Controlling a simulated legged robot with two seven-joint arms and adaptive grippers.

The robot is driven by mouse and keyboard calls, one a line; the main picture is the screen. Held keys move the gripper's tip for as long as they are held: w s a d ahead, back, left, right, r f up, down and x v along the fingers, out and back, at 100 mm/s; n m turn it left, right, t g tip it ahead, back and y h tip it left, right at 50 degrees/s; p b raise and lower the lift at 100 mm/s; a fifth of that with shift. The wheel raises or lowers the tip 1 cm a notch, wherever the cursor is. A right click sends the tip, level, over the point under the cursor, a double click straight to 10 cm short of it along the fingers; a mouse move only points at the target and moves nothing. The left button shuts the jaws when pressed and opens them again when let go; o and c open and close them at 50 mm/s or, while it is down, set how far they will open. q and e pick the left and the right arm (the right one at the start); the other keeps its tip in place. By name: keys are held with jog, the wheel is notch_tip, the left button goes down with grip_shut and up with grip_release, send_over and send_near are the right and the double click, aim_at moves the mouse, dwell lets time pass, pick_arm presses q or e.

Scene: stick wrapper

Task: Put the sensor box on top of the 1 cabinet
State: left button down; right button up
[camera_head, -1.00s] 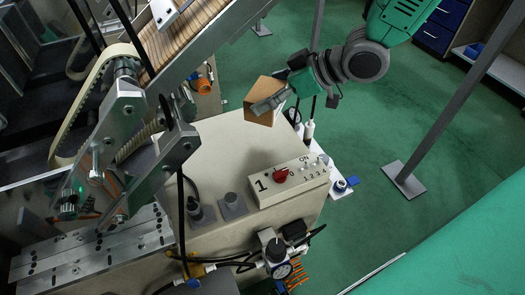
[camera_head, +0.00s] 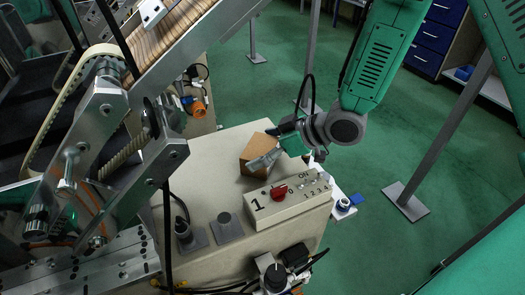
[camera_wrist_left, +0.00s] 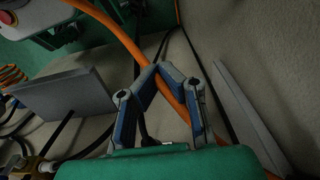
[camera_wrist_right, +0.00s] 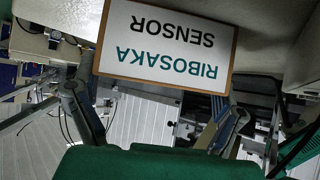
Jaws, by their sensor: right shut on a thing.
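The sensor box (camera_head: 256,150) is a small brown box. Its white "RIBOSAKA SENSOR" label (camera_wrist_right: 165,48) shows upside down in the right wrist view. My right gripper (camera_head: 266,160) is shut on it, one finger on each side. The box is over the beige top of the 1 cabinet (camera_head: 215,162), behind the switch panel; I cannot tell whether it touches the top. The 1 panel (camera_head: 288,196) has a red knob. My left gripper (camera_wrist_left: 160,72) shows in the left wrist view with its fingertips together, by an orange cable (camera_wrist_left: 130,42); the head view does not show it.
Two grey posts (camera_head: 226,226) stand on the cabinet's front left. A metal conveyor frame (camera_head: 130,125) rises on the left. Grey stands (camera_head: 408,200) are on the green floor to the right. The cabinet top left of the box is clear.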

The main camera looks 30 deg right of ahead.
jog(key=shift+s+a, duration=0.1)
jog(key=shift+a, duration=0.15)
jog(key=o, duration=0.9)
jog(key=shift+a, duration=0.1)
jog(key=shift+s+d+r, duration=0.15)
jog(key=shift+d+r, duration=0.05)
jog(key=shift+d, duration=0.15)
pick_arm(q)
jog(key=r+p, duration=0.3)
jog(key=shift+a, duration=0.2)
pick_arm(e)
jog(key=v, duration=1.1)
jog(key=shift+s+d, duration=0.15)
